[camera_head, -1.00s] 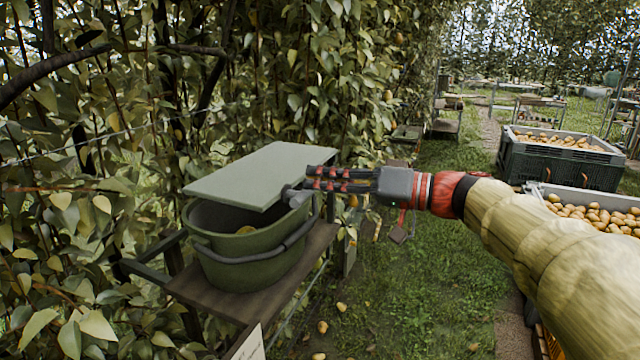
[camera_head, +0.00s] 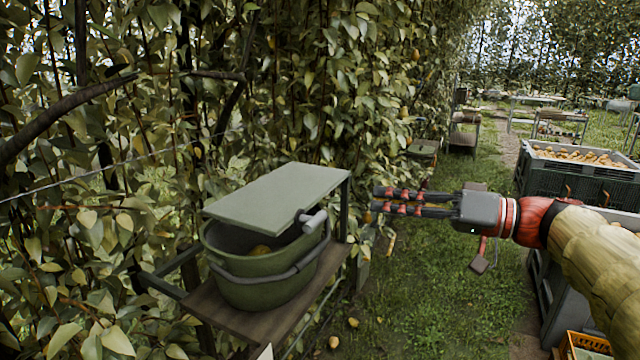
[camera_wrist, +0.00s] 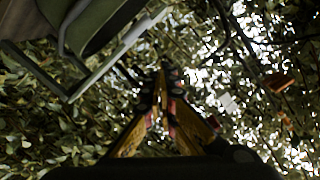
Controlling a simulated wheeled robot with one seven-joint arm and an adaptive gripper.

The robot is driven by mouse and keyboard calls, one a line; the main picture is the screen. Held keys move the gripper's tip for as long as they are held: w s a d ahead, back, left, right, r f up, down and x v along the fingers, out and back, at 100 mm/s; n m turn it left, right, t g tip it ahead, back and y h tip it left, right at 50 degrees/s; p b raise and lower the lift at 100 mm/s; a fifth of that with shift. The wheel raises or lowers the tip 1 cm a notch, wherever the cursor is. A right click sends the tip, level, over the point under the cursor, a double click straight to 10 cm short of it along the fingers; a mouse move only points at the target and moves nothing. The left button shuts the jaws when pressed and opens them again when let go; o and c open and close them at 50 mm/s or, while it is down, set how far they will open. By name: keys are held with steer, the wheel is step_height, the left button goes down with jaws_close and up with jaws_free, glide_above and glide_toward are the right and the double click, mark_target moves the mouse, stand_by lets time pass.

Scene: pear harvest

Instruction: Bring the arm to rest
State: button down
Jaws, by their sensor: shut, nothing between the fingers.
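My gripper (camera_head: 378,200) is in the head view, to the right of the green bucket and apart from it. Its fingers lie close together and hold nothing. It points left toward the hedge, over the grass. In the wrist view the fingers (camera_wrist: 167,78) meet at their tips, with leaves behind them. My arm, in a yellowish sleeve, reaches in from the right edge.
A green bucket (camera_head: 262,290) with a flat grey-green lid (camera_head: 275,192) partly over it stands on a wooden shelf (camera_head: 215,314) by the hedge. A yellow fruit shows inside. Crates of pears (camera_head: 568,181) stand at right. Grass between is open.

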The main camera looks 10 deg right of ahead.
steer(key=s+d+f+m+g+h, duration=0.1)
steer(key=s+f+m+g+h, duration=0.2)
steer(key=f, duration=0.8)
steer(key=s+d+f+m+g+h, duration=0.1)
steer(key=s+f+m+h, duration=0.3)
steer(key=f, duration=0.6)
steer(key=s+d+f+g+h+p, duration=0.1)
steer(key=s+f+g+h+p, duration=0.1)
steer(key=s+f+h, duration=0.7)
steer(key=s+a+r+n+t+y+p, duration=0.1)
steer(key=s+a+r+n, duration=0.2)
steer(key=s+a+r, duration=0.1)
steer(key=shift+s+a+r+n+t, duration=0.2)
steer(key=shift+s+r+n+t, duration=0.15)
steer(key=shift+s, duration=0.4)
